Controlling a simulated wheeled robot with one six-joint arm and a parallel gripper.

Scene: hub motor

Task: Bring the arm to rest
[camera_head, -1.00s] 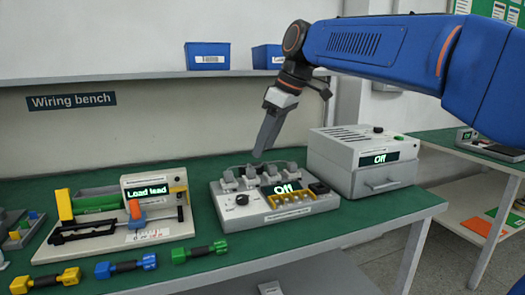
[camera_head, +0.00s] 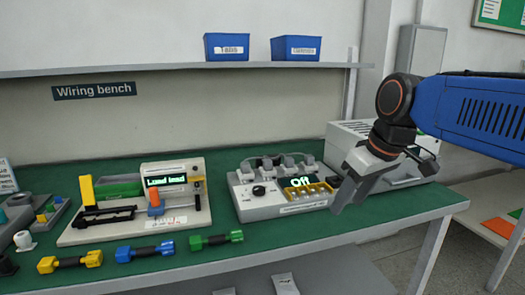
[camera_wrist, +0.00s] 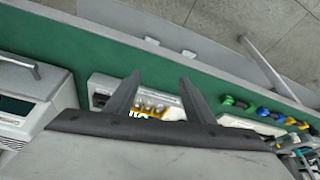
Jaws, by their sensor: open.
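My gripper (camera_head: 350,192) hangs over the right front part of the bench (camera_head: 400,207), its fingers pointing down. In the wrist view my gripper (camera_wrist: 162,98) shows two fingers spread apart with nothing between them. My blue arm reaches in from the right. The grey device reading "Off" (camera_head: 250,205) stands just left of my gripper; in the wrist view part of the device (camera_wrist: 104,84) shows behind the fingers. The larger grey box (camera_head: 350,130) stands behind my gripper and is partly hidden by it.
A tester reading "Load lead" (camera_head: 190,222) stands on the left of the bench. Yellow, blue and green handled leads (camera_head: 145,251) lie along the front edge. Two blue bins (camera_head: 296,48) sit on the shelf (camera_head: 170,69).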

